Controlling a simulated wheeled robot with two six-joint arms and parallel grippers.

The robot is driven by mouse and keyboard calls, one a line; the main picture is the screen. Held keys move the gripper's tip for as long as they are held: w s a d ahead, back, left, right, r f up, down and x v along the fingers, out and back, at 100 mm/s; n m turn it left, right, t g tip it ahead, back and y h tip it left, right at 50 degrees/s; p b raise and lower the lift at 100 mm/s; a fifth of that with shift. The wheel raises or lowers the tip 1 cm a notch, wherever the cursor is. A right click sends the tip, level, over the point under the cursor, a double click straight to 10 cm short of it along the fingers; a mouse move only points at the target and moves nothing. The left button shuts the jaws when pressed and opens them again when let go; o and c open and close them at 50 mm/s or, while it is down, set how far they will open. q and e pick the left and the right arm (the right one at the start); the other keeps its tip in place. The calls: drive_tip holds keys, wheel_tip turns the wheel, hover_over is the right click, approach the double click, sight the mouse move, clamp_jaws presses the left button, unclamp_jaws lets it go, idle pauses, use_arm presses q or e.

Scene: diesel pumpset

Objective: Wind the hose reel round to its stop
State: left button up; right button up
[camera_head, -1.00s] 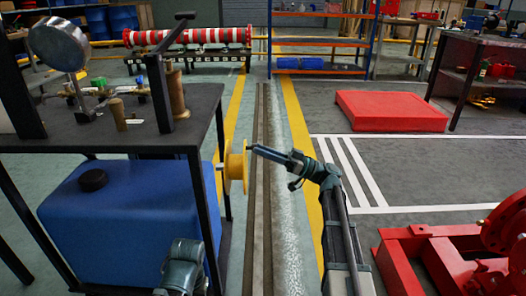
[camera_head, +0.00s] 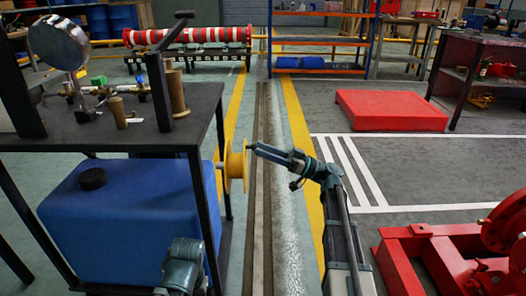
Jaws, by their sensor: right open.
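The hose reel is a yellow spool (camera_head: 235,168) mounted on the right side of the black pumpset frame (camera_head: 200,148), beside the blue tank. My right gripper (camera_head: 254,147) comes in from the lower right, with its tip at the upper right rim of the reel. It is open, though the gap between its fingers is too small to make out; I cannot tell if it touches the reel. The reel's crank or handle is not clear from here. Part of my left arm (camera_head: 183,265) shows low in front of the tank; its gripper fingers are not in view.
The blue tank (camera_head: 130,215) fills the lower left under the frame's top. Red machinery (camera_head: 440,255) stands at the lower right. A red block (camera_head: 390,110) lies on the floor farther back. The floor between is clear.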

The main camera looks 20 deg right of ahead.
use_arm(q)
drive_tip(key=shift+f+b, duration=2.45)
drive_tip(key=shift+f, duration=0.1)
use_arm(e)
drive_tip(key=v, duration=1.3)
drive_tip(key=shift+d+f, duration=0.15)
drive_tip(key=shift+s, duration=0.1)
